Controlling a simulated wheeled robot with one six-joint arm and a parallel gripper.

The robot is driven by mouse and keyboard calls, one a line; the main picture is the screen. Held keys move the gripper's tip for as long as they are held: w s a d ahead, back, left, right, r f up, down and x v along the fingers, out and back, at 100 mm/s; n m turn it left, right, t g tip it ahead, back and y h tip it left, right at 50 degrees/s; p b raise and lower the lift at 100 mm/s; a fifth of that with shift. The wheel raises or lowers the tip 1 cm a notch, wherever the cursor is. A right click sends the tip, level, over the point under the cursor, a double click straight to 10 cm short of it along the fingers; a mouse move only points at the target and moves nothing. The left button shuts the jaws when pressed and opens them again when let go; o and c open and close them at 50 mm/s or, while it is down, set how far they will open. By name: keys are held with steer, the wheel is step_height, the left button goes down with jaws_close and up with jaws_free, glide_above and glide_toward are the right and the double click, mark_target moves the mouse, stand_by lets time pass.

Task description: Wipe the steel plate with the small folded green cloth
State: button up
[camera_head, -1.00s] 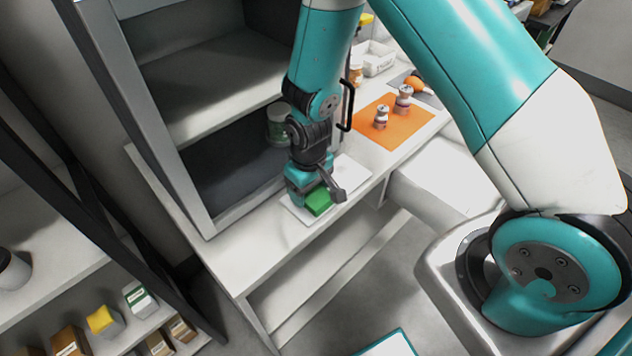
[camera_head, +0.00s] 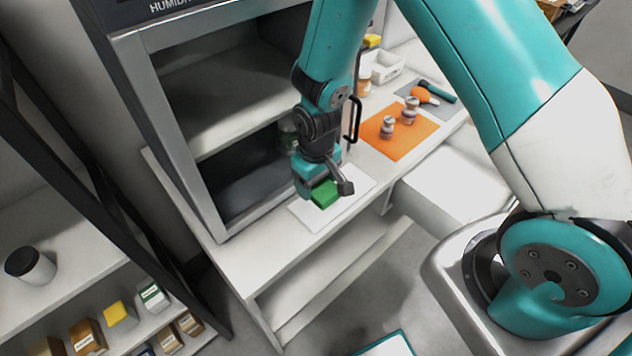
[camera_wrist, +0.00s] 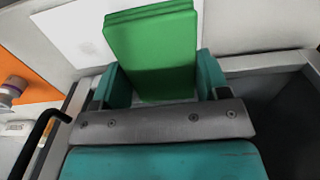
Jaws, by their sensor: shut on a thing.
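The small folded green cloth (camera_head: 325,194) is held between the fingers of my gripper (camera_head: 324,190). In the wrist view the cloth (camera_wrist: 152,50) stands out from between the two teal fingers (camera_wrist: 160,85), its folded layers showing at the far edge. The pale, flat steel plate (camera_head: 355,188) lies on the white table below the gripper. Part of the plate (camera_wrist: 75,32) also shows in the wrist view behind the cloth. The cloth seems to be just above the plate; whether it touches cannot be told for sure.
An open-fronted cabinet (camera_head: 205,190) stands on the table, left of the gripper, with a jar (camera_head: 288,135) inside. An orange mat (camera_head: 378,140) with two small weights or bottles (camera_head: 411,108) lies to the right. A black handle (camera_head: 352,120) stands close beside the gripper.

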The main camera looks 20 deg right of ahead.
steer(key=shift+r+p, duration=1.1)
steer(key=shift+r, duration=0.4)
